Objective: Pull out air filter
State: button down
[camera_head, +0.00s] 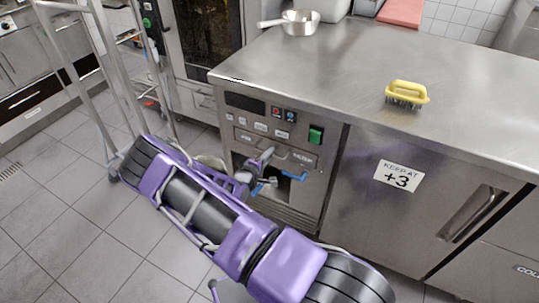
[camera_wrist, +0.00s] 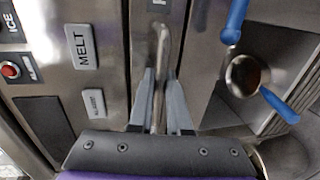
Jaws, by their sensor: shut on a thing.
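The filter panel (camera_head: 303,160) is a narrow metal front with a partly readable label, below the control buttons of the steel machine under the counter. Its thin metal bar handle (camera_wrist: 162,45) runs lengthwise in the wrist view. My gripper (camera_head: 266,154) reaches the panel from the lower left. In the wrist view my gripper (camera_wrist: 161,82) has one grey finger on each side of the bar, shut on it. The filter body behind the panel is hidden. The panel looks about flush with the machine front.
Blue-handled parts (camera_head: 295,176) and a round metal fitting (camera_wrist: 243,75) sit just below the panel, close to my fingers. A MELT button (camera_wrist: 82,46) is above it. A wheeled rack (camera_head: 92,80) stands at left. The tiled floor (camera_head: 60,215) is clear at lower left.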

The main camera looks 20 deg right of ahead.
dwell(0.9)
jog(key=f+p+v, duration=0.1)
jog(key=f+v, duration=0.2)
jog(key=v, duration=1)
jog(key=a+f+p+v, duration=0.1)
jog(key=f+p+v, duration=0.1)
jog(key=v, duration=1.1)
jog(key=shift+s+a+f, duration=0.25)
jog(key=shift+s+f, duration=0.05)
jog(key=shift+s, duration=0.25)
jog(key=c, duration=0.9)
grip_release()
jog(key=shift+o, duration=0.2)
jog(key=v, duration=1.7)
jog(key=shift+a, duration=0.2)
